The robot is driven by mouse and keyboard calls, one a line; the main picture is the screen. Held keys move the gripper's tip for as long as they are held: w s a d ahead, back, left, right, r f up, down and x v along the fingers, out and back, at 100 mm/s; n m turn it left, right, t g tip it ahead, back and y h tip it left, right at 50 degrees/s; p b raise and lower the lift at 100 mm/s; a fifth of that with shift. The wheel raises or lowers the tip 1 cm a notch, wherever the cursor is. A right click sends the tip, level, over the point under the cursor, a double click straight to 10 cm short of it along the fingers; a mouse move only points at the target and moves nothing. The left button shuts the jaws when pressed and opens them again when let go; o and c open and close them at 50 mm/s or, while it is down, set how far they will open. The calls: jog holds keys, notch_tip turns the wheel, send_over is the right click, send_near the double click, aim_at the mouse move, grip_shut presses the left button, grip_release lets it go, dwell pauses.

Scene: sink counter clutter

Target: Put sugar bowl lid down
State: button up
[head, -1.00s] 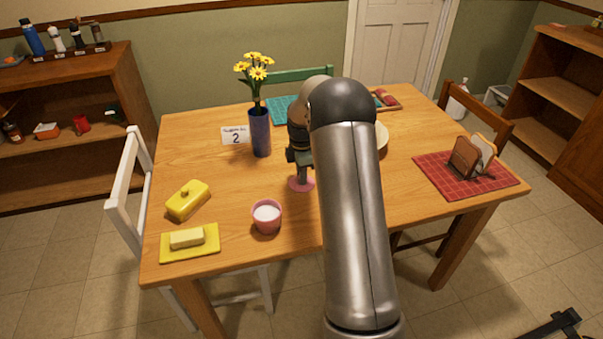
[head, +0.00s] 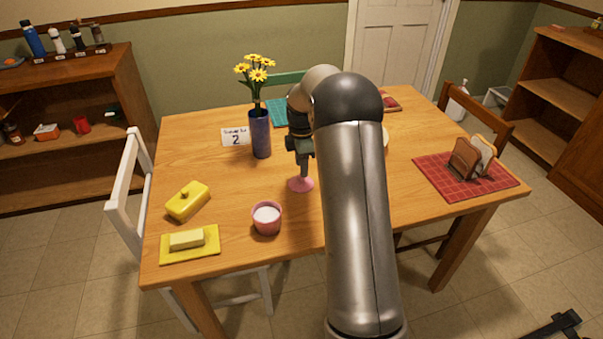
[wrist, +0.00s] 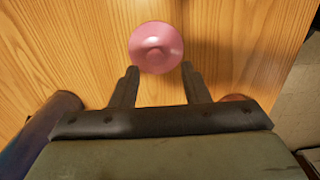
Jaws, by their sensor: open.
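The pink sugar bowl lid (head: 301,185) lies flat on the wooden table, right of and behind the pink sugar bowl (head: 267,218), which is uncovered and holds white sugar. In the wrist view the round lid (wrist: 156,47) shows knob-side up, just beyond my fingertips. My gripper (head: 303,172) points down over the lid; in the wrist view my gripper (wrist: 160,70) has its two fingers spread with nothing between them. My arm hides part of the table behind it.
A purple vase (head: 260,134) with yellow flowers stands close to my gripper's left. A yellow butter dish (head: 190,258) and its cover (head: 187,201) are at the left. A red mat (head: 450,188) with a toast holder is at the right.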

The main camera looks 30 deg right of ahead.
notch_tip(320, 180, up, 7)
jog(key=s+a+r+m, duration=0.4)
jog(key=s+a, duration=0.3)
jog(key=s+a+f+m, duration=0.1)
jog(key=s+a+m, duration=0.2)
jog(key=s, duration=0.6)
jog(key=s+a+f+m, duration=0.1)
jog(key=s+a+m, duration=0.3)
jog(key=s, duration=0.5)
jog(key=s+a+f+m, duration=0.2)
jog(key=s+m, duration=0.3)
jog(key=s, duration=0.5)
jog(key=shift+a, duration=0.85)
